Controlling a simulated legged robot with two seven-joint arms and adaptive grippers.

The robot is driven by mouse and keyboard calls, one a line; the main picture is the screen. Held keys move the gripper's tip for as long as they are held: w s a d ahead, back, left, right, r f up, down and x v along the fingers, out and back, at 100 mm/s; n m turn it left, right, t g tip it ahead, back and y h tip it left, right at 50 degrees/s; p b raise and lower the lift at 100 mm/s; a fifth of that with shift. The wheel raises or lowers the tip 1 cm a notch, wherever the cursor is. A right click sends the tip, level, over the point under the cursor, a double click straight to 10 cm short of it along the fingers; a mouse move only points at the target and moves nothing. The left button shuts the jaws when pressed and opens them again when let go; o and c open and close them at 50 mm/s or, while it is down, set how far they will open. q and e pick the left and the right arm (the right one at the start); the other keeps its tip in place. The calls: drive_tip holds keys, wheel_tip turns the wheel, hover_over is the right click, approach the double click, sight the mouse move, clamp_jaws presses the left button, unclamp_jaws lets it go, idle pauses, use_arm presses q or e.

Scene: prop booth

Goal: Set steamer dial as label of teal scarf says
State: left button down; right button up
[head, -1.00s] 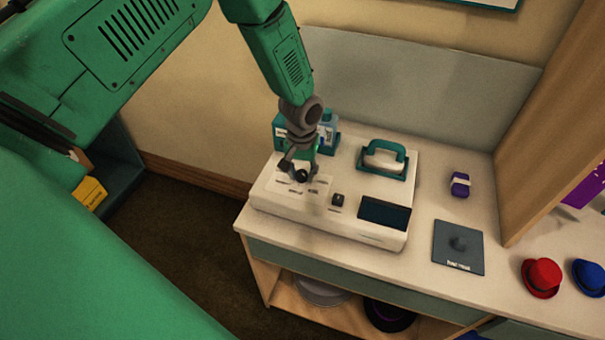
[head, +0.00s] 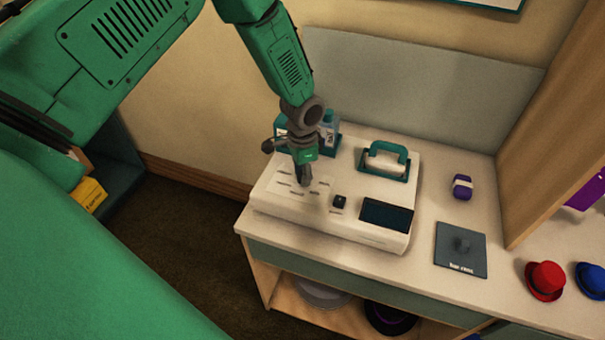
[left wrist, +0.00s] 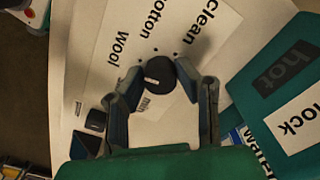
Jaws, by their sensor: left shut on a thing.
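The steamer (head: 280,222) is a white unit with a teal handle (head: 402,157), standing on the counter. Its dial (left wrist: 161,74) is a round black knob with a small white mark, which sits at the knob's lower left in the left wrist view. Dots and the words "Wool", "otton" (partly cut) and "clean" run around the dial. My left gripper (left wrist: 164,92) points down at the panel and is shut on the dial; it also shows in the head view (head: 304,182), where it hides the dial. No teal scarf or its label shows. My right gripper is out of view.
A small black switch (head: 339,201) and a dark panel (head: 386,213) are on the steamer. A purple item (head: 462,187), a grey plate (head: 460,250) and red and blue hats are to the right.

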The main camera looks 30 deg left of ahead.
use_arm(q)
drive_tip(key=m, duration=0.5)
drive_tip(key=shift+w+r+m, duration=0.1)
drive_tip(key=shift+w+m, duration=0.2)
drive_tip(key=shift+w, duration=0.05)
drive_tip(key=m, duration=0.5)
drive_tip(key=shift+d, duration=0.1)
drive_tip(key=shift+s+m, duration=0.1)
drive_tip(key=shift+m, duration=0.3)
drive_tip(key=c, duration=1.2)
unclamp_jaws()
drive_tip(key=shift+f, duration=0.2)
